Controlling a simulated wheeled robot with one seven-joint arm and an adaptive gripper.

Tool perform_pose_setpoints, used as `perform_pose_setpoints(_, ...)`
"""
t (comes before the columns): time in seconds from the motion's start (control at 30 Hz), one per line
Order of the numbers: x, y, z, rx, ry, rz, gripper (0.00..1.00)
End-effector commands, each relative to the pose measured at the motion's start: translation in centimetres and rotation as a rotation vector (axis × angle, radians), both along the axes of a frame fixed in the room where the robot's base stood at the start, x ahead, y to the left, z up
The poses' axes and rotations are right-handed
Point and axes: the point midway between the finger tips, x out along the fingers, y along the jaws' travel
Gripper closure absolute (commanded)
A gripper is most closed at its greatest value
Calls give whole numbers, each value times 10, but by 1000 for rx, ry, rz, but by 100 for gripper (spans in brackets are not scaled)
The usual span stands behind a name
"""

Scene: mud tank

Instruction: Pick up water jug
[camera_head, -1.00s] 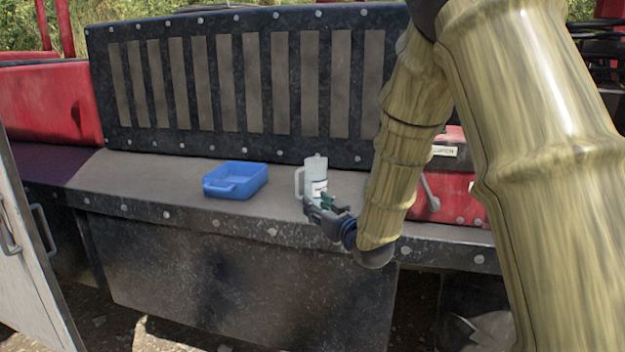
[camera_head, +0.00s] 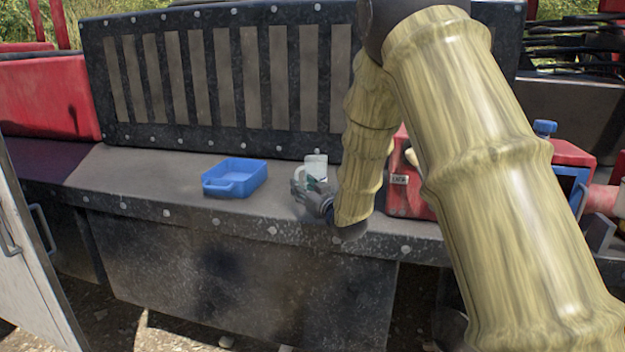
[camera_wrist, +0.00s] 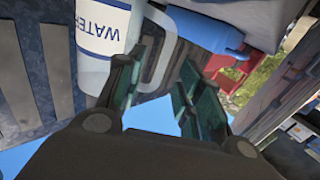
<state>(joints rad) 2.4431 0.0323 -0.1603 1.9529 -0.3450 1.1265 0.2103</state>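The water jug (camera_head: 316,163) is a pale, translucent container standing on the grey ledge, partly hidden by my gripper. In the wrist view the jug (camera_wrist: 103,40) fills the upper left, with a white "WATER" label. Its handle (camera_wrist: 161,50) sticks out toward the space between my fingers. My gripper (camera_head: 308,188) is at the jug's front left in the head view. In the wrist view my gripper (camera_wrist: 157,80) has its two green-padded fingers apart, one on each side of the handle; I cannot tell whether they touch it.
A blue tray (camera_head: 235,164) sits on the ledge (camera_head: 150,172) left of the jug; it also shows in the wrist view (camera_wrist: 205,30). A dark slatted panel (camera_head: 220,85) rises behind. Red equipment (camera_head: 410,190) stands to the right. The ledge between tray and jug is clear.

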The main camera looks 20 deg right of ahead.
Motion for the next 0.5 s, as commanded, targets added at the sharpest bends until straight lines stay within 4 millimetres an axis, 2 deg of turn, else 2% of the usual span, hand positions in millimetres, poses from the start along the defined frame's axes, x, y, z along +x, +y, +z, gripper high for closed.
perform_pose_setpoints(0.2,21,5,1,1,0,1,64)
perform_pose_setpoints(0.5,24,6,0,1,0,2,65)
